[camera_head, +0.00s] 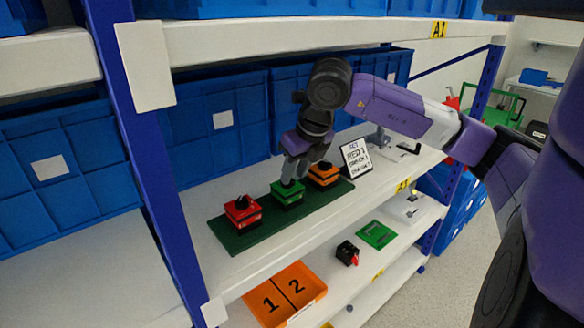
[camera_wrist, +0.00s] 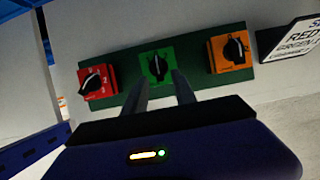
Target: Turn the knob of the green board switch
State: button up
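The green switch (camera_head: 288,195) sits in the middle of a dark green board (camera_head: 240,238) on the shelf. In the wrist view, the green switch (camera_wrist: 172,54) has a black knob (camera_wrist: 157,67) standing roughly upright in the picture. My gripper (camera_head: 292,172) is directly above the green switch and hides its knob in the head view. In the wrist view, my gripper's fingers (camera_wrist: 164,78) are apart, one on each side of the knob's lower end. I cannot tell whether they touch it.
A red switch (camera_head: 242,211) and an orange switch (camera_head: 323,174) flank the green one closely. A small sign (camera_head: 356,156) stands to the right. Blue bins (camera_head: 222,120) line the back, and an upper shelf (camera_head: 290,42) runs above. A lower shelf holds an orange numbered tray (camera_head: 285,293).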

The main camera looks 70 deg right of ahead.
jog(key=shift+w+d+f, duration=0.1)
jog(key=shift+w+d, duration=0.1)
jog(key=shift+w, duration=0.2)
jog(key=shift+d+f, duration=0.1)
jog(key=shift+f, duration=0.4)
grip_shut()
